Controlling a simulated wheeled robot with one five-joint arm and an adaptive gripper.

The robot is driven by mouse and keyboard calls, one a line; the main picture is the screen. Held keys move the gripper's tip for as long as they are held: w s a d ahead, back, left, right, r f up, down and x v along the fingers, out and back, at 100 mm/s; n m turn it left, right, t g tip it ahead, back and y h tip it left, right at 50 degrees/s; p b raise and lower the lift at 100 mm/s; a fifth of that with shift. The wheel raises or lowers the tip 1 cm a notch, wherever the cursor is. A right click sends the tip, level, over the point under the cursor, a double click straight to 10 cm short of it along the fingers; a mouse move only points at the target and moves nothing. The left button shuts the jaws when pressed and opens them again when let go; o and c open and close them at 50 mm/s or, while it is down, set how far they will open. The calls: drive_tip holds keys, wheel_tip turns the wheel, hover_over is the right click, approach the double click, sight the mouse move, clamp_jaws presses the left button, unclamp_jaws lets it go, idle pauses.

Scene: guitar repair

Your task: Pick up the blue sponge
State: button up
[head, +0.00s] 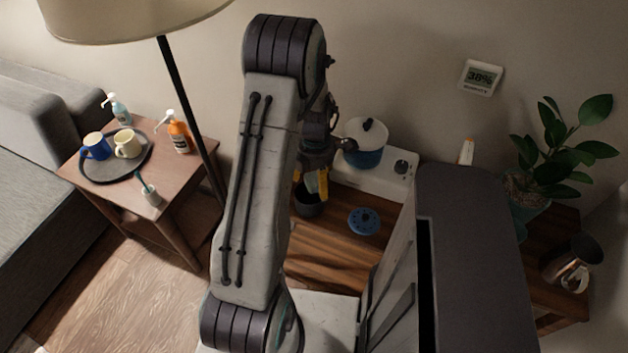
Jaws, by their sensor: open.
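No clear sponge shape shows in the head view. A flat round blue thing (364,221) with darker marks lies on the wooden table (335,250); I cannot tell whether it is the sponge or a trivet. My gripper (316,190) points down over the table, to the left of and above the blue thing and apart from it. It is open, with yellow parts near its fingertips, and I see nothing held in it. My arm hides part of the table's left side.
A dark cup (308,204) stands just below my gripper. A blue pot with a white lid (366,131) sits on a white hot plate (384,183) behind. A plant (560,150) and a metal pitcher (572,262) stand at right. A side table (190,195) with a tray (98,172) and a lamp are left.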

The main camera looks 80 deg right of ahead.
sight(316, 178)
drive_tip(key=c, duration=0.8)
idle(0.4)
drive_tip(key=shift+r, duration=0.65)
wheel_tip(316, 178, up, 2)
drive_tip(key=shift+d+r+b, duration=0.1)
drive_tip(key=shift+r+b, duration=0.15)
drive_tip(key=shift+b, duration=0.1)
drive_tip(key=s+a+r, duration=0.2)
drive_tip(key=s, duration=0.1)
drive_tip(key=s+a+r+b, duration=0.1)
drive_tip(key=s+a+r, duration=0.1)
drive_tip(key=s, duration=0.1)
drive_tip(key=s+a+r, duration=0.2)
drive_tip(key=s+r, duration=0.1)
drive_tip(key=s, duration=0.1)
drive_tip(key=shift+a, duration=0.1)
drive_tip(key=shift+c, duration=0.2)
